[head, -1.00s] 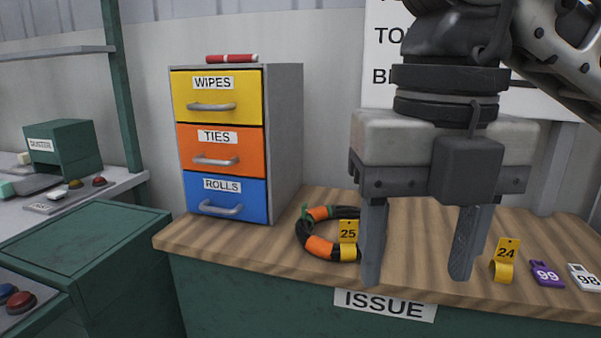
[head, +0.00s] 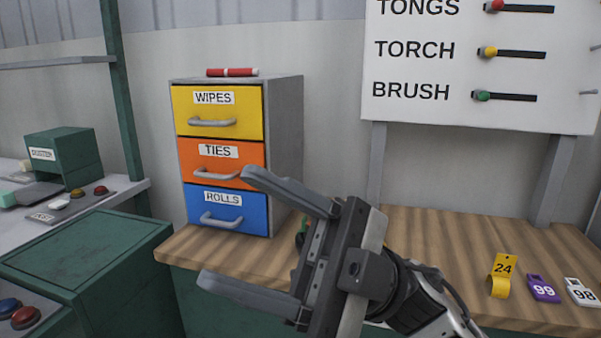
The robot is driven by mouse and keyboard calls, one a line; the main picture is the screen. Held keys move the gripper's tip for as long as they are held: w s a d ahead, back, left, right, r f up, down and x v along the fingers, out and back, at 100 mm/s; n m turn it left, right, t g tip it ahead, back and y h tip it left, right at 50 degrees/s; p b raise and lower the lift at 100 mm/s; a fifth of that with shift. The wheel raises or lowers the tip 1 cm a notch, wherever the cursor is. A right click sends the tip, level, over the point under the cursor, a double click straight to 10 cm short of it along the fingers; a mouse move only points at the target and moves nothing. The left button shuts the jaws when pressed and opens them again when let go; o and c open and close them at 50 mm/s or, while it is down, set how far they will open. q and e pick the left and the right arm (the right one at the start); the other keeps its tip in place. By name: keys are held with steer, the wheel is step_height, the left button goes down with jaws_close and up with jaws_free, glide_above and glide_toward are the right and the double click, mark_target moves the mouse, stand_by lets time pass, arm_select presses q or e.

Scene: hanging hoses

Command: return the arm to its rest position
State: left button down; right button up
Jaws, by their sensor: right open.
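My right gripper (head: 226,229) is open and empty. Its arm comes in from the lower right, and its two fingers point left, in front of the drawer cabinet and the bench's front edge. The upper fingertip overlaps the orange and blue drawers in the picture; I cannot tell the exact gap. The coiled black and orange hose on the bench is almost wholly hidden behind the gripper, with only a small dark and green bit (head: 301,234) showing. My left gripper is not in view.
The wooden bench (head: 455,245) carries the drawer cabinet (head: 288,150), with a red stick (head: 232,72) on top. A yellow tag 24 (head: 501,277), purple tag 99 (head: 543,288) and white tag 98 (head: 582,291) lie at right. A sign board (head: 440,110) stands behind.

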steer(key=w+d+f+m+t+h+p, duration=0.1)
steer(key=w+d+f+m+t+h, duration=0.25)
steer(key=f+m+t, duration=0.45)
steer(key=w+d+f+m+t+h, duration=0.25)
steer(key=w+m+t+h, duration=0.2)
steer(key=m+t, duration=0.7)
steer(key=w+d+f+m+t+h+p, duration=0.1)
steer(key=w+d+f+m+t+h, duration=0.25)
steer(key=f+m+t, duration=0.45)
steer(key=s+d+f+m+g+h, duration=0.2)
steer(key=s+f, duration=0.4)
steer(key=f, duration=0.5)
steer(key=s+d+f+m+g+h, duration=0.3)
steer(key=s+d+f+g+h, duration=0.2)
steer(key=f, duration=0.7)
steer(key=shift+s+h+p, duration=0.4)
steer(key=shift+s+h, duration=0.2)
steer(key=shift+h, duration=0.05)
steer(key=shift+f+m, duration=0.1)
steer(key=shift+m, duration=0.25)
